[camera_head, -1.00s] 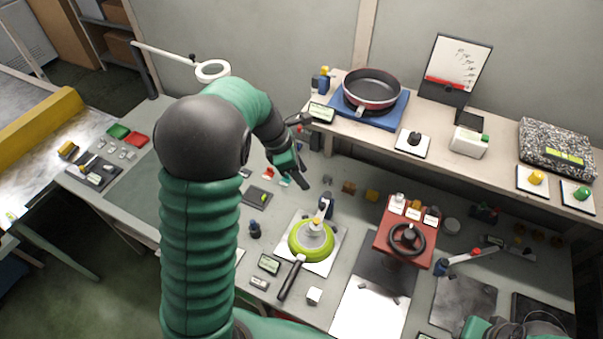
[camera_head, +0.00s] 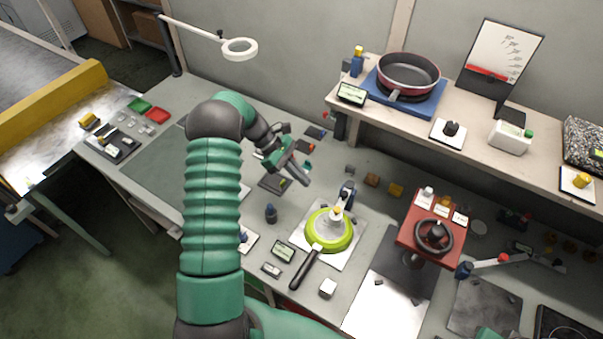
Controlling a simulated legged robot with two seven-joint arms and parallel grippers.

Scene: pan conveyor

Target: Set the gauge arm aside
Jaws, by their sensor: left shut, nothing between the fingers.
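The green-rimmed pan (camera_head: 351,238) lies on a white plate on the bench, its black handle pointing toward the front. What looks like the gauge arm (camera_head: 346,192) stands at the pan's back edge, a dark blue post with a pale arm reaching over the pan's middle. Whether its tip touches the pan I cannot tell. My left gripper (camera_head: 304,178) is shut and empty above the bench, to the left of the gauge arm and apart from it.
A red stand (camera_head: 404,241) with a black ring wheel is right of the pan. A jointed arm with a blue base (camera_head: 464,270) lies farther right. The raised shelf (camera_head: 378,124) behind holds a red pan (camera_head: 409,74). Small blocks and displays lie around; the bench at left is fairly clear.

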